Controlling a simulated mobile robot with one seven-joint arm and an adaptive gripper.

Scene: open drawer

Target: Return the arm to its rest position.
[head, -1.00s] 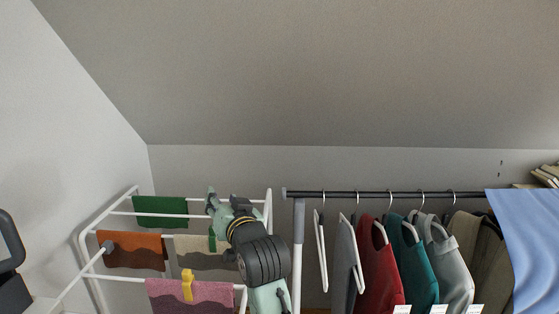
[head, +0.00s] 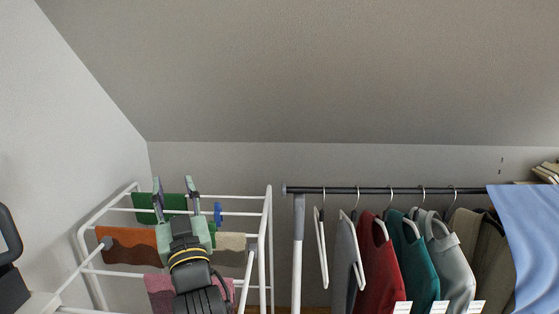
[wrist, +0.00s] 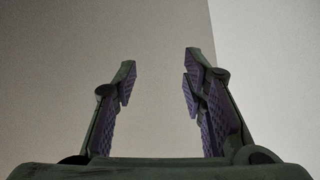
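My gripper (head: 174,187) is in the head view at the lower left, in front of the white drying rack (head: 267,225). Its two fingers point up and stand apart. In the wrist view my gripper (wrist: 160,82) is open, with nothing between the purple-padded fingers and only bare wall behind them. My arm hides part of the rack and the cloths on it.
On the rack hang a green cloth (head: 146,202), an orange-brown cloth (head: 125,245), a beige cloth (head: 231,242) and a pink cloth (head: 160,287). A blue peg (head: 218,212) shows. Right stands a clothes rail (head: 330,190) with several garments. A sloped ceiling (head: 300,70) is above.

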